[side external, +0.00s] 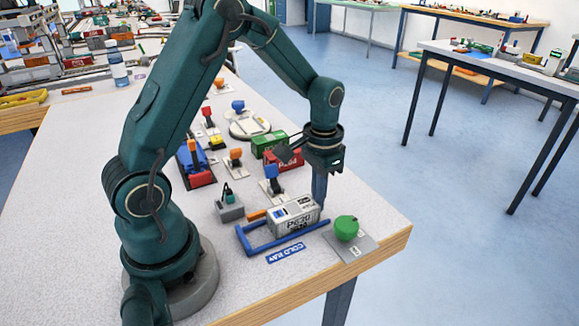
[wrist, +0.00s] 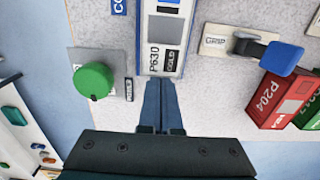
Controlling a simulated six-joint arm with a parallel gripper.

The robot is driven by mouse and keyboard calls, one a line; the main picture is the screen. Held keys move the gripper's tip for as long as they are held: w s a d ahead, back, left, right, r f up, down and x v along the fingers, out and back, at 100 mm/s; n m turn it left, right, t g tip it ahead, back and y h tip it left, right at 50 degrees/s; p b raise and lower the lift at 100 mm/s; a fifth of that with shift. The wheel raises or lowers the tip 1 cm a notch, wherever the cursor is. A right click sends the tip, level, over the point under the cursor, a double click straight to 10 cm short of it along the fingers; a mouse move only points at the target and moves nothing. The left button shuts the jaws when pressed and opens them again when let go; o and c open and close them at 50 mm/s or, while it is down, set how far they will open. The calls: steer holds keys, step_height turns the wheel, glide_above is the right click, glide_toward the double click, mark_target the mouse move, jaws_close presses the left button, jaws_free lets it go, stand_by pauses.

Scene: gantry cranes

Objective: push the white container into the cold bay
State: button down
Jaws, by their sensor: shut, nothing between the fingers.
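The white container (side external: 293,215), marked P630, sits upright on the table at the right part of the cold bay (side external: 243,242). The bay is a low blue frame with a "COLD BAY" label in front. Bare floor shows inside its left end. My gripper (side external: 320,204) points down at the container's right end, its fingers shut and empty. In the wrist view the fingertips (wrist: 160,84) are close against the near end of the container (wrist: 163,62); I cannot tell whether they touch. Blue rails run along both sides of it there.
A green knob (side external: 346,228) on a grey plate stands right of the bay. A blue-topped lever (side external: 271,172), a green container (side external: 268,143) and a red container (side external: 290,158) are behind. The table's front edge is close.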

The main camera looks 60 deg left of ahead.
mark_target(303, 204)
steer(key=shift+s, duration=2.45)
steer(key=shift+w, duration=0.6)
steer(key=shift+r, duration=3.5)
steer(key=shift+w+d+r, duration=0.1)
steer(key=shift+w+r, duration=0.05)
steer(key=shift+r, duration=0.2)
steer(key=s+d+r+t, duration=0.5)
steer(key=s+d+r, duration=0.1)
steer(key=s, duration=0.4)
steer(key=shift+r+t, duration=0.15)
steer(key=shift+t, duration=0.15)
